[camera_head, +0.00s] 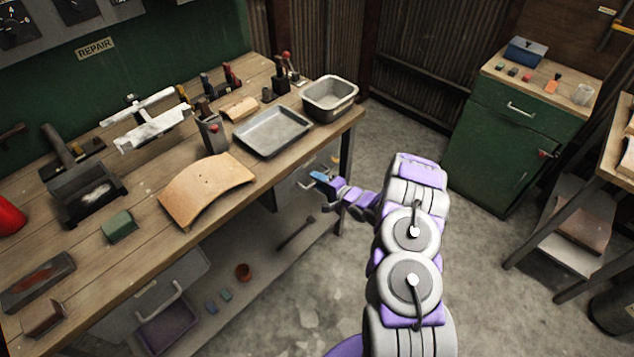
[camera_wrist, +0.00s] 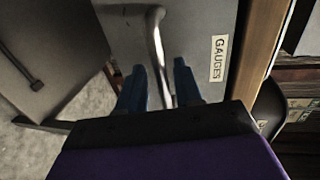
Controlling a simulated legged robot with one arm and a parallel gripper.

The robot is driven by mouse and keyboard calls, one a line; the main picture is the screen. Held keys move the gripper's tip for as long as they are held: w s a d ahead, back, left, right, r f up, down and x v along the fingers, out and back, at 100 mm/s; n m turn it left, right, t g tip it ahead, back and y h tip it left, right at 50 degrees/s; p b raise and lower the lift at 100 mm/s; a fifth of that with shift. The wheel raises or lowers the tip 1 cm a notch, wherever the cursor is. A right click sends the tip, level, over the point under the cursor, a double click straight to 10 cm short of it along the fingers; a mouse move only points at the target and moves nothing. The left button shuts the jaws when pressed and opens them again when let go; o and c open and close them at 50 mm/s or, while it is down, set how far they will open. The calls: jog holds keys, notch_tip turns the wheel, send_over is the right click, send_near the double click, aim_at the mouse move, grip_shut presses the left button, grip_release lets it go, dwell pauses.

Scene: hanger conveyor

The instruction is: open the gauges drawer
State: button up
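The gauges drawer (camera_head: 291,192) is a grey metal front under the right end of the wooden workbench. In the wrist view its grey face (camera_wrist: 198,25) carries a white "GAUGES" label (camera_wrist: 218,58) and a metal bar handle (camera_wrist: 155,40). My gripper (camera_wrist: 160,78) has two blue fingers, apart, one on each side of the handle's end. I cannot tell whether either finger touches the handle. In the head view my gripper (camera_head: 321,179) is at the drawer front, and my arm reaches in from the right. The drawer looks shut.
The workbench (camera_head: 95,255) holds a tray (camera_head: 271,131), a metal pan (camera_head: 330,97) and several tools. A lower shelf (camera_head: 262,270) lies below. A green cabinet (camera_head: 505,150) stands at the right. The floor (camera_head: 400,130) between bench and cabinet is clear.

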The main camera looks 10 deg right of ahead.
jog(key=shift+w+a, duration=0.3)
jog(key=shift+c, duration=0.2)
grip_shut()
jog(key=shift+s+f, duration=0.1)
